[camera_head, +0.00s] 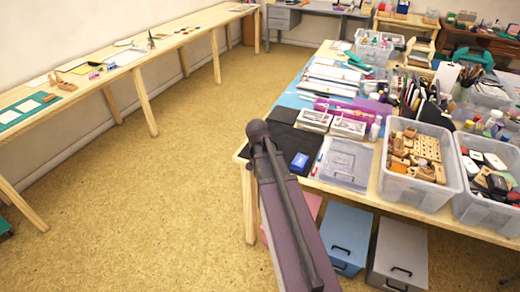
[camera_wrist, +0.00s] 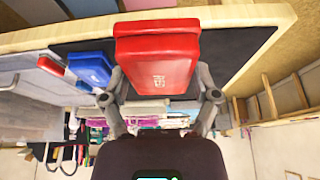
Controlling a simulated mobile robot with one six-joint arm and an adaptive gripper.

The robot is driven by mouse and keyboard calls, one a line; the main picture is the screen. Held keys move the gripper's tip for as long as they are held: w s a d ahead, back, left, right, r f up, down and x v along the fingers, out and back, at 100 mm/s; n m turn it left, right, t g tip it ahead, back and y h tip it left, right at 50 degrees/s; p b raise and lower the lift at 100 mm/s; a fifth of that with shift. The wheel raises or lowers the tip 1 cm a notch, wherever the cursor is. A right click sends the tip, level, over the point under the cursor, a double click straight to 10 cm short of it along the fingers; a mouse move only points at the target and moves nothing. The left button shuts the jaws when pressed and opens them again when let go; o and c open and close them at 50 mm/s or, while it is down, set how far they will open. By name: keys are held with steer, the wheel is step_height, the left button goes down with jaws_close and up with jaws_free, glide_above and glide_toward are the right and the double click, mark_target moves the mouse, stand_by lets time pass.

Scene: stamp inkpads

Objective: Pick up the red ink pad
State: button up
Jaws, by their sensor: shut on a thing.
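The red ink pad (camera_wrist: 158,62) is between the two fingers of my gripper (camera_wrist: 160,92) in the wrist view. It is a red box with a small pale mark on its face, and the fingers are shut on its two sides. Behind it is the black mat (camera_wrist: 245,45) at the table's edge; I cannot tell how far the pad is above it. In the head view my arm hides the gripper and the red pad.
A blue ink pad (camera_head: 299,162) lies on the black mat, also seen in the wrist view (camera_wrist: 90,68). A clear flat case (camera_head: 345,163) and plastic bins (camera_head: 418,192) stand to the right. Drawer boxes (camera_head: 345,238) sit below the table. The floor at left is clear.

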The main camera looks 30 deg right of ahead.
steer(key=shift+s+r, duration=0.1)
steer(key=shift+s, duration=1.05)
